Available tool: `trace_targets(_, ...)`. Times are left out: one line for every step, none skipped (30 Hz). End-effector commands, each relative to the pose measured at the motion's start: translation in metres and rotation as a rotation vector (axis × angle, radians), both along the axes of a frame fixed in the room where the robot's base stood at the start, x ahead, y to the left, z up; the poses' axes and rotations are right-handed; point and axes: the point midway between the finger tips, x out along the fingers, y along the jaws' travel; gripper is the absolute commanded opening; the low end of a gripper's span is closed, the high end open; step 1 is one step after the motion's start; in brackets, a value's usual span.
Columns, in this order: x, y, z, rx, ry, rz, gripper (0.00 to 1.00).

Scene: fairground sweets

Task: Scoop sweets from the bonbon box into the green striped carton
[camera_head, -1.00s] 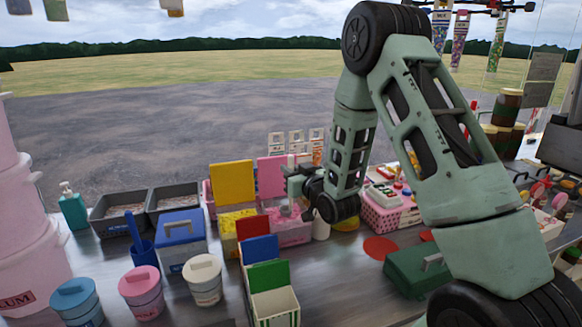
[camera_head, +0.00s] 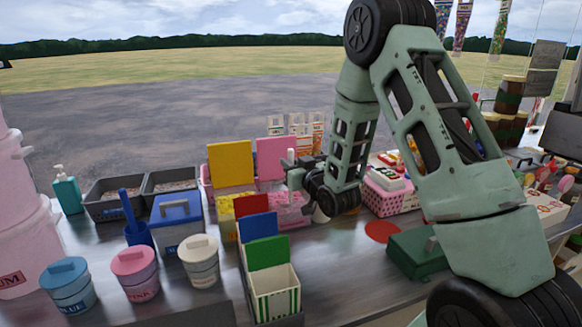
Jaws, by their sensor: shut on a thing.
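The green striped carton (camera_head: 275,303) stands open at the front, white with green stripes and a raised green back flap. A box of pink sweets with a raised pink lid (camera_head: 271,157), apparently the bonbon box, stands farther back. Beside it on the left is a box of yellow sweets with a raised yellow lid (camera_head: 230,163). My gripper (camera_head: 293,177) is over the right part of the pink sweets box, in front of its lid. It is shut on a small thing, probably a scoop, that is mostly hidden. I cannot tell whether it holds sweets.
A red carton (camera_head: 250,205) and a blue carton (camera_head: 259,225) stand behind the green one. Several lidded tubs, such as the pink tub (camera_head: 135,272), are on the left. A blue-lidded box (camera_head: 176,208) stands behind them. A dark green box (camera_head: 416,252) lies right; bare counter lies between.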

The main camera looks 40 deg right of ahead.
Motion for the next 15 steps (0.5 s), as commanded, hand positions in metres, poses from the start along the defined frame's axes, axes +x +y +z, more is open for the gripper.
trace_targets(0.000, 0.000, 0.007, 0.000, -0.002, 0.000, 0.00)
trace_targets(0.000, 0.000, 0.010, 0.000, -0.002, 0.000, 0.00)
trace_targets(0.000, 0.000, 0.012, 0.000, -0.001, 0.000, 0.00)
trace_targets(0.000, 0.000, 0.015, 0.000, -0.001, 0.000, 0.00)
trace_targets(0.000, 0.000, 0.017, 0.000, -0.001, 0.000, 0.00)
trace_targets(0.000, 0.000, 0.020, 0.000, 0.000, 0.000, 0.00)
trace_targets(0.000, 0.000, 0.022, 0.000, -0.001, 0.000, 0.00)
trace_targets(0.000, 0.000, 0.025, 0.000, -0.001, 0.000, 0.00)
trace_targets(0.000, 0.000, 0.028, 0.000, -0.001, 0.000, 0.00)
trace_targets(0.000, 0.000, 0.030, 0.000, -0.002, 0.000, 0.00)
trace_targets(0.000, 0.000, 0.032, 0.000, -0.002, 0.000, 0.00)
trace_targets(0.000, 0.000, 0.035, 0.000, -0.002, 0.000, 0.00)
trace_targets(0.000, 0.000, 0.038, 0.000, -0.001, 0.000, 0.00)
trace_targets(0.000, 0.000, 0.040, 0.000, -0.001, 0.000, 0.00)
trace_targets(0.000, 0.000, 0.043, 0.000, -0.001, 0.000, 0.00)
